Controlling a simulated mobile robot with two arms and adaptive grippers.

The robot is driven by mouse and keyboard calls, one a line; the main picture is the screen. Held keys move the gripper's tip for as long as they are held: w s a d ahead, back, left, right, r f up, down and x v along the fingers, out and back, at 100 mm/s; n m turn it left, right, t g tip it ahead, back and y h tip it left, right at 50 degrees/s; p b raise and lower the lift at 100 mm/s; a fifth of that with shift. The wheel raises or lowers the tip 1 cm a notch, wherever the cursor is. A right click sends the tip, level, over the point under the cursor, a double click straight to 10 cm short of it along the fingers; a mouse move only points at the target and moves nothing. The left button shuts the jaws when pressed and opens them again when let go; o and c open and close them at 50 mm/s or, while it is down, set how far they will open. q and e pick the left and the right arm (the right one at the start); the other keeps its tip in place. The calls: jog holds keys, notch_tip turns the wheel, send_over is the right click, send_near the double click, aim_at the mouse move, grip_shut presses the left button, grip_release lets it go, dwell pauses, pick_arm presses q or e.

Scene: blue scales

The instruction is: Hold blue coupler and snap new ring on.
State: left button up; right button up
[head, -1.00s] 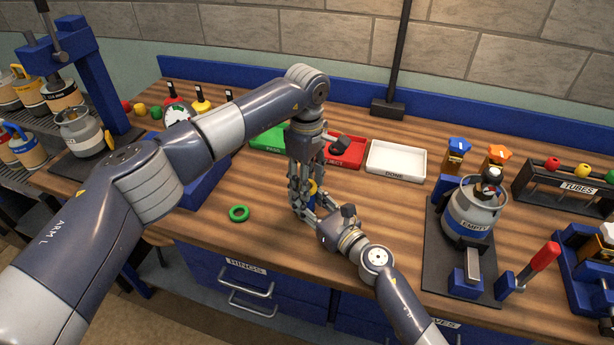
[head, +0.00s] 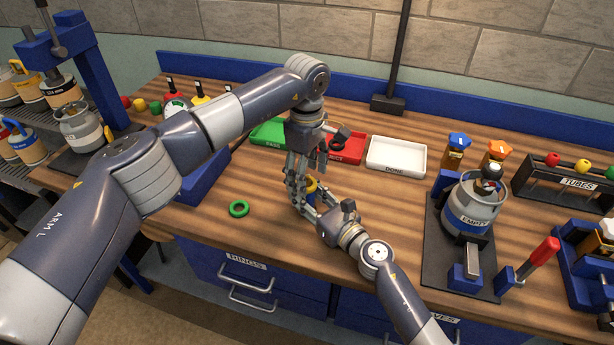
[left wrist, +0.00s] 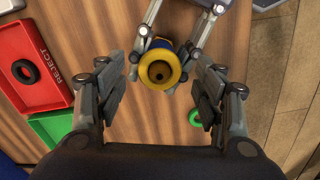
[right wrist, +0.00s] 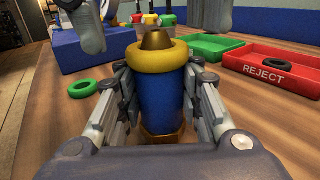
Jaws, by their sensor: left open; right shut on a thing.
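My right gripper (right wrist: 165,105) is shut on the blue coupler (right wrist: 163,95) and holds it upright, brass tip up. A yellow ring (right wrist: 164,57) sits around the coupler's top, with the tip showing through it. The ring also shows in the head view (head: 311,186) and, from above, in the left wrist view (left wrist: 158,67). My left gripper (left wrist: 165,88) is open and empty above the coupler, its fingers apart from the ring on either side. In the head view the left arm and fingers partly hide the coupler.
A green ring (head: 239,208) lies loose on the wooden bench. A black ring (left wrist: 26,70) lies in the red REJECT tray (right wrist: 281,66). The green tray (head: 268,133) and white DONE tray (head: 396,157) stand behind the arms. A grey cylinder (head: 472,207) stands at right.

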pick_arm(q)
notch_tip(320, 180, up, 10)
jog(key=shift+r, duration=0.25)
pick_arm(e)
jog(key=o, duration=1.3)
